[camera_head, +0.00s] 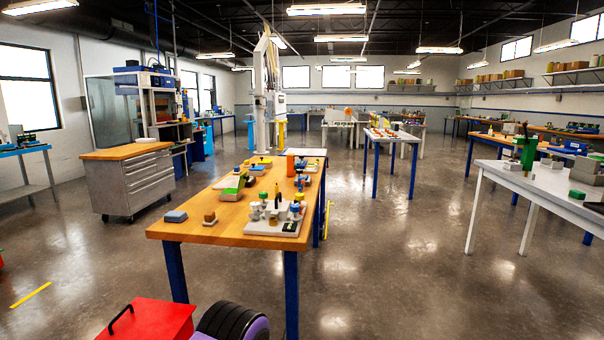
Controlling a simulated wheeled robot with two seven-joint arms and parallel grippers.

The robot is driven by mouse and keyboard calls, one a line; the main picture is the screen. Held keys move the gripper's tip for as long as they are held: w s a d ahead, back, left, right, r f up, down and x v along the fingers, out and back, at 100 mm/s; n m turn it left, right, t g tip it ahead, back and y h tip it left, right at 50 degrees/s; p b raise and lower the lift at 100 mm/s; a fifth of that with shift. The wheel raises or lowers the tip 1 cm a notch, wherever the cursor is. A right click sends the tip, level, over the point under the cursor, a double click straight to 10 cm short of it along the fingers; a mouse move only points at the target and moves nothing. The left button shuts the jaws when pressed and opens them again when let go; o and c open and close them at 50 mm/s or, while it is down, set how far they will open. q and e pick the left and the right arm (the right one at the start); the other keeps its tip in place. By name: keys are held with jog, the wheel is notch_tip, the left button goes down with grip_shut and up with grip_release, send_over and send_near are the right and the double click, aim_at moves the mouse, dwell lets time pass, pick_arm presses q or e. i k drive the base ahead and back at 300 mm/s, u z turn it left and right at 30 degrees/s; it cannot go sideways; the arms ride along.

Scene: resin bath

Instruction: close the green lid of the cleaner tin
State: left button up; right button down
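I cannot pick out the cleaner tin with certainty at this distance. Small green things show in several places. A small green-topped item (263,196) stands among parts on the near wooden table. A green block-like item (232,188) lies farther left on that table. On the white table at the right are a tall green upright object (528,152) and a small green box (577,195). None of these clearly shows an open lid. Neither of my grippers is in view.
The wooden table (205,228) with blue legs stands ahead, crowded with small parts. A white table (500,175) is at the right, and a grey drawer cabinet (132,185) at the left. A red box (150,322) is low in front. Open floor (400,260) lies between the tables.

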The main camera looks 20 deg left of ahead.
aim_at(244, 176)
jog(key=z, duration=0.05)
jog(key=i, duration=0.9)
jog(key=u, duration=0.9)
jog(key=i, duration=0.75)
jog(key=u, duration=0.8)
